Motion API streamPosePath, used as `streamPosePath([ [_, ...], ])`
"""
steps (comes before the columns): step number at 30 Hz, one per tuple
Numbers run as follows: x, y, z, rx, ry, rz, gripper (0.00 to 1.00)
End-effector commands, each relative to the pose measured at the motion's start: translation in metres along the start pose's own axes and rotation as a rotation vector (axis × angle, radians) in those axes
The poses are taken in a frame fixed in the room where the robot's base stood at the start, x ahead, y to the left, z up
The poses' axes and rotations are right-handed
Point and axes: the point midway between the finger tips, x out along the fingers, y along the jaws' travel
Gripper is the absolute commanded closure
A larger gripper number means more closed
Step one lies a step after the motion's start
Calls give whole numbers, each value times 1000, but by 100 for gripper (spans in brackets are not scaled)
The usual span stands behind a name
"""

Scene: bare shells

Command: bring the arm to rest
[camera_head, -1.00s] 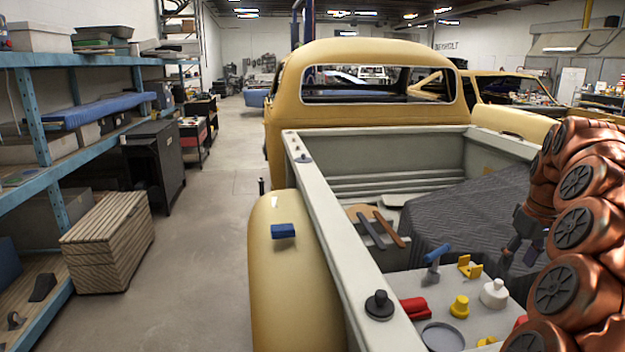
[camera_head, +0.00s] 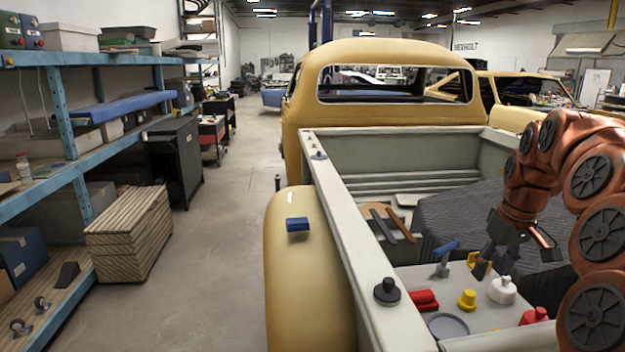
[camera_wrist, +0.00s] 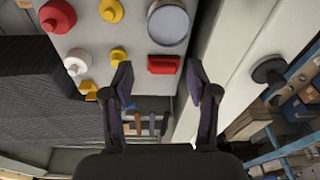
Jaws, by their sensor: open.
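My copper-coloured arm (camera_head: 590,178) reaches in from the right over the bed of a yellow pickup truck. My gripper (camera_head: 497,264) hangs above the light tray area in the truck bed, near a white bottle (camera_head: 503,290) and a yellow bracket. In the wrist view my gripper (camera_wrist: 160,85) has its two fingers spread apart with nothing held between them. Beyond the fingers a red block (camera_wrist: 163,65) and a round grey dish (camera_wrist: 168,24) lie on the light surface. Whether the fingertips touch anything below cannot be told.
The truck bed's side wall (camera_head: 362,250) holds a black knob (camera_head: 387,291). A blue block (camera_head: 297,224) sits on the yellow fender. A dark ribbed cover (camera_head: 455,222) lies in the bed. Blue shelving (camera_head: 75,165) stands left, beyond a clear floor aisle (camera_head: 225,235).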

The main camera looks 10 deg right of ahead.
Motion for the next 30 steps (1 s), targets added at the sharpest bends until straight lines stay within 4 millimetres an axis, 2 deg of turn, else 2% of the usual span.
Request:
streamPosePath([
  [4, 2, -56, 8, -44, -23, -18, 41],
  [8, 8, -107, 24, -73, -50, -28, 41],
  [15, 23, -186, 75, -91, -112, -31, 41],
  [21, 43, -234, 133, -70, -174, -20, 41],
  [24, 54, -251, 164, -47, -200, -10, 41],
  [30, 73, -269, 214, 3, -245, 7, 41],
])
